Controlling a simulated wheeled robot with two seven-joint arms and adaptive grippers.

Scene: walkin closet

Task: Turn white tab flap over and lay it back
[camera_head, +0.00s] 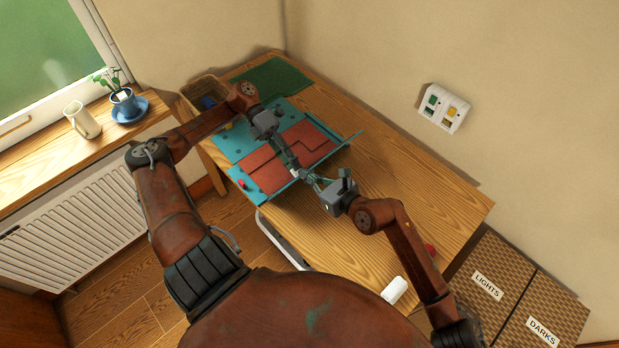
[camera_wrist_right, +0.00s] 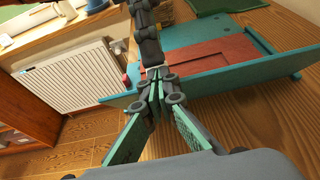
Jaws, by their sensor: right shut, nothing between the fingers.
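A teal board (camera_head: 232,149) with red-brown flaps (camera_head: 312,141) lies on the wooden table. The flaps look flat on the board; it also shows in the wrist view (camera_wrist_right: 202,39). A small white spot (camera_head: 295,173) at the board's near edge may be the white tab; it is mostly hidden by my grippers. My left gripper (camera_head: 293,168) reaches over the flaps to that edge, pointing down; whether its fingers hold anything is unclear. My right gripper (camera_head: 308,177) is shut and empty at the same edge, its tips close to the left gripper's tips (camera_wrist_right: 154,67).
A green mat (camera_head: 270,78) and a wicker basket (camera_head: 205,88) are at the table's far end. A white object (camera_head: 394,290) lies near the right arm. A radiator (camera_head: 80,235) stands left.

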